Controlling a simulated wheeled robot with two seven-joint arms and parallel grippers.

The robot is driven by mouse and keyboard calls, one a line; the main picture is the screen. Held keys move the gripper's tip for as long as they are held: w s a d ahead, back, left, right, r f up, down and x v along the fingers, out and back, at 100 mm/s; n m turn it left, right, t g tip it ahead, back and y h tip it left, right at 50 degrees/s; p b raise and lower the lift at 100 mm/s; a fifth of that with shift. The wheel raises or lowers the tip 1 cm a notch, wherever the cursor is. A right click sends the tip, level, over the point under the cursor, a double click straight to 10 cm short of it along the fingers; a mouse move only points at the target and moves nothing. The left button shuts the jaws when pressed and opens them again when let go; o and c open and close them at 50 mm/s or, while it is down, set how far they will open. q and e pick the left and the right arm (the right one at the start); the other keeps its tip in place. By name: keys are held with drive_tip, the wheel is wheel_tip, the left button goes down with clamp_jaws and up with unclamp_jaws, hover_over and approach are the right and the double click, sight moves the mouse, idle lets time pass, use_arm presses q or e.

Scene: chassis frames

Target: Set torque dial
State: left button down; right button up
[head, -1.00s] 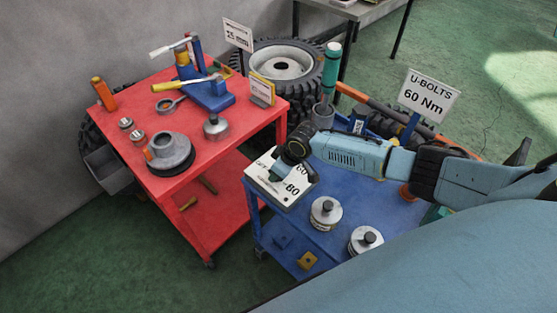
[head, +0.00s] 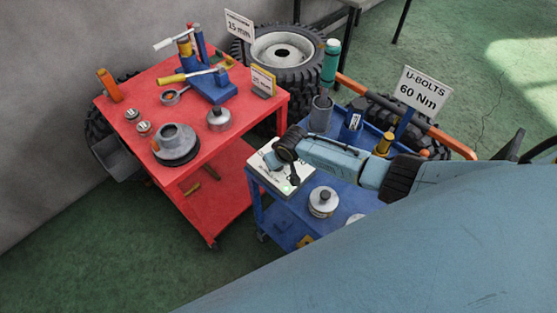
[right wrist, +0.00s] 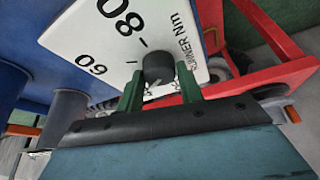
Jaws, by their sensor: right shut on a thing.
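The torque dial is a dark round knob (right wrist: 158,67) on a white panel (right wrist: 185,35) in the right wrist view. The panel carries the marks 60 and 80 and partly hidden lettering ending in "Nm". My right gripper (right wrist: 160,90) has its two green fingers on either side of the knob and is shut on it. I cannot tell which mark the knob points to. In the head view the panel (head: 271,180) lies at the left end of the blue cart, with my right gripper (head: 272,160) over it hiding the knob. A green light shows on the panel. My left gripper is not in view.
The blue cart (head: 330,180) also bears a metal canister (head: 322,201) and a grey cup (head: 321,114). A sign (head: 423,90) reads "U-BOLTS 60 Nm". A red cart (head: 215,140) with tools and parts stands to the left. Tyres (head: 284,50) stand behind.

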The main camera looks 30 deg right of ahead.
drive_tip(key=o, duration=1)
drive_tip(key=shift+s+r, duration=0.2)
drive_tip(key=shift+r, duration=0.4)
drive_tip(key=p+v, duration=0.2)
drive_tip(key=v, duration=1)
drive_tip(key=shift+s+p, duration=0.1)
drive_tip(key=shift+p, duration=0.25)
drive_tip(key=shift+s, duration=0.1)
